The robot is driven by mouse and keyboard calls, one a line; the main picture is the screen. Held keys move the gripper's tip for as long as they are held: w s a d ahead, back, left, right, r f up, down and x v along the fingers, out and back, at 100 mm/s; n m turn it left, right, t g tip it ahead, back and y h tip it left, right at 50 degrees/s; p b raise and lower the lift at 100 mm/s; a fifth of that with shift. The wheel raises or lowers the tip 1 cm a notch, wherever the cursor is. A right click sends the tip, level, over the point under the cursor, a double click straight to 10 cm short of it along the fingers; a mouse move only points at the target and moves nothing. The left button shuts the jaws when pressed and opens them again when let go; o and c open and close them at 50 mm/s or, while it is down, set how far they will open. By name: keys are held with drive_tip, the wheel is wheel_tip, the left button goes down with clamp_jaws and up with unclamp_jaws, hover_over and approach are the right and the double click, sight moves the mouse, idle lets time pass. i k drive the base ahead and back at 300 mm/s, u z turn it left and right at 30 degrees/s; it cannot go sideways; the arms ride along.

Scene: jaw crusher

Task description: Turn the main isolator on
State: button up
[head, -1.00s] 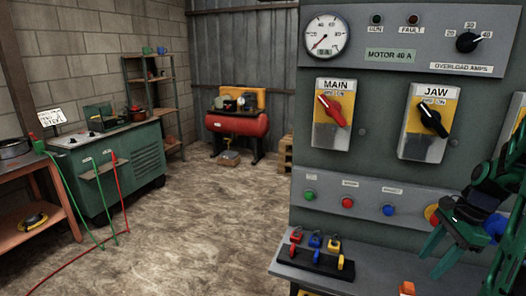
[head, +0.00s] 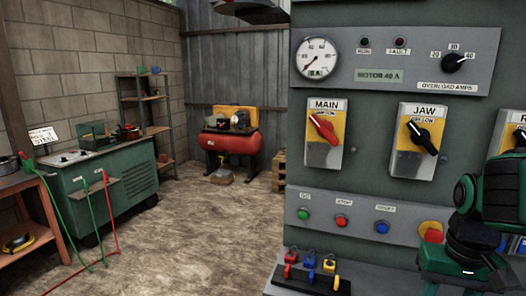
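The main isolator (head: 325,143) is a yellow and grey box under the label MAIN on the green panel, left of centre of its switch row. Its red handle (head: 322,127) sits slanted, upper left to lower right. The small position marks are too blurred to read with certainty. My gripper (head: 468,275) is at the lower right, in front of the panel, well to the right of the handle and below it, not touching it. Its fingers are partly hidden or cut by the frame edge, so their opening is unclear.
The JAW isolator (head: 420,140) with a black handle is to the right of MAIN. Below is a strip with green, red and blue buttons (head: 340,220). A padlock rack (head: 312,280) stands on the shelf below. Open floor (head: 190,240) lies left of the panel.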

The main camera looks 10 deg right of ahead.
sight(324, 127)
drive_tip(key=z, duration=0.05)
drive_tip(key=k, duration=0.85)
drive_tip(key=u, duration=0.65)
drive_tip(key=i, duration=1)
